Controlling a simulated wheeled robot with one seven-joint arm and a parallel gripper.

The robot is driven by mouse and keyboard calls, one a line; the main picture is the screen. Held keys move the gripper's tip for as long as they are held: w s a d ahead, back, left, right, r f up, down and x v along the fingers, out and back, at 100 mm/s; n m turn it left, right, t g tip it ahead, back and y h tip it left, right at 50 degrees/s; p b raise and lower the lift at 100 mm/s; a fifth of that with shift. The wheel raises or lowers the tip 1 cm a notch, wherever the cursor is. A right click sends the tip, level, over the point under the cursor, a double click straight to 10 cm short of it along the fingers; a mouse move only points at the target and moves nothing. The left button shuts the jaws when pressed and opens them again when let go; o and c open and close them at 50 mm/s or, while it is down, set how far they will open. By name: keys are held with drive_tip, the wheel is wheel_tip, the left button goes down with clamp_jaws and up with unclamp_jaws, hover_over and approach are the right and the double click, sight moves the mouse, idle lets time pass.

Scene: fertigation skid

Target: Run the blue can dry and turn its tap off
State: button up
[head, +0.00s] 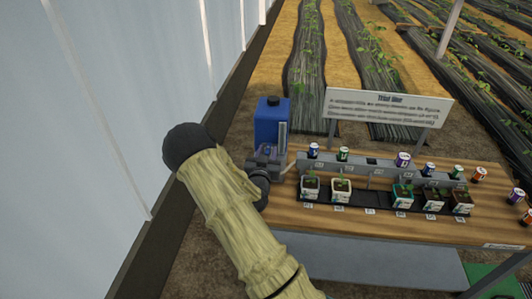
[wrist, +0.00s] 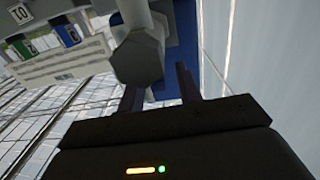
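The blue can (head: 270,121), with a dark cap and a pale upright strip on its right side, stands at the left end of the wooden table. My gripper (head: 265,156) is close in front of its lower part, which hides its tap in the head view. In the wrist view, blue can surface (wrist: 186,42) shows behind my gripper (wrist: 158,84). The two dark fingers are apart, with blue visible between them. A grey blunt-ended fitting (wrist: 138,58) is right by the left finger; whether they touch, and how the tap is set, I cannot tell. The liquid level is not readable.
A grey rail (head: 372,172) with several small cans runs along the table (head: 375,222); several potted plants stand before it. A sign (head: 388,105) stands behind. A pale wall (head: 110,110) rises at left. More small cans stand at the right end.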

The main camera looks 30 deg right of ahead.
clamp_jaws()
drive_tip(key=shift+a, duration=0.1)
